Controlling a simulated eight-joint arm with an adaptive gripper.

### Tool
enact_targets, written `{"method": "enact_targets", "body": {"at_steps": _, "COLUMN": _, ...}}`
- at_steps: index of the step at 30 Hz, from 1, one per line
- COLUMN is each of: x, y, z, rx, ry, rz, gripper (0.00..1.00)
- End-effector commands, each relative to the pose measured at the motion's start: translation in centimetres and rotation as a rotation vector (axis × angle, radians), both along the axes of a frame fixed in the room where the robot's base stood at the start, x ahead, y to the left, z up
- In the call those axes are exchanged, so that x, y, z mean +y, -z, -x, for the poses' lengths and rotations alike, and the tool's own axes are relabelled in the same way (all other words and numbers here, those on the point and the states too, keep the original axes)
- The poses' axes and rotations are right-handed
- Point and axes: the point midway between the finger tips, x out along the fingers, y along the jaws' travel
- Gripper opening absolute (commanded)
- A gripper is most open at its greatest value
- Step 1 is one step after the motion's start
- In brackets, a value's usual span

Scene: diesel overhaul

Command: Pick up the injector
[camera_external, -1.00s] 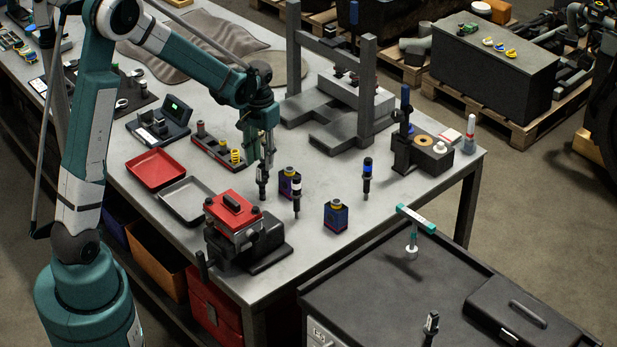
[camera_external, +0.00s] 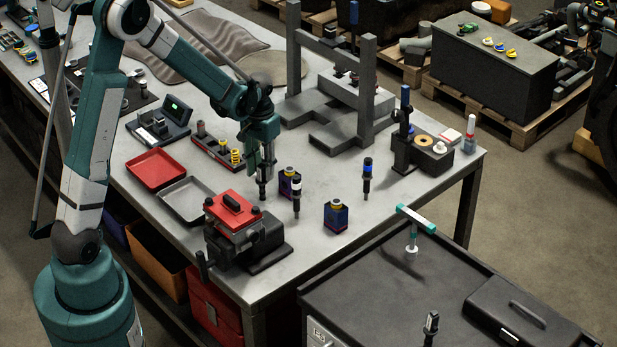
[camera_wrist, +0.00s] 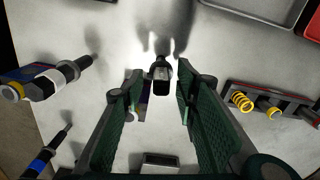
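A dark, slim injector (camera_external: 263,187) stands upright on the grey table under my gripper (camera_external: 259,166). In the wrist view, this injector (camera_wrist: 161,73) shows end-on, roughly centred between the two green finger pads of my gripper (camera_wrist: 157,90). The fingers are apart on either side of it, and I see no contact. A similar upright piece with a white band (camera_external: 296,196) stands just right, and one with a blue band (camera_external: 367,178) stands further right. The lower part of the injector is partly hidden in the wrist view.
Two small blue-purple boxes (camera_external: 336,216) stand near the injectors. A red-topped vise (camera_external: 233,210) is in front. Red (camera_external: 156,169) and grey (camera_external: 188,200) trays lie left, with a rack of yellow springs (camera_external: 218,152) behind. A grey press frame (camera_external: 337,100) stands at the back.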

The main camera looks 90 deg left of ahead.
Motion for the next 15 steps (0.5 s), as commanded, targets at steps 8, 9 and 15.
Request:
{"method": "enact_targets", "body": {"at_steps": 8, "x": -0.02, "y": 0.20, "z": 0.01, "rx": 0.000, "ry": 0.000, "rz": 0.000, "gripper": 0.30}}
{"method": "enact_targets", "body": {"at_steps": 9, "x": -0.01, "y": 0.20, "z": 0.01, "rx": 0.000, "ry": 0.000, "rz": 0.000, "gripper": 0.30}}
{"method": "enact_targets", "body": {"at_steps": 15, "x": 0.01, "y": 0.63, "z": 0.03, "rx": 0.000, "ry": 0.000, "rz": 0.000, "gripper": 0.30}}
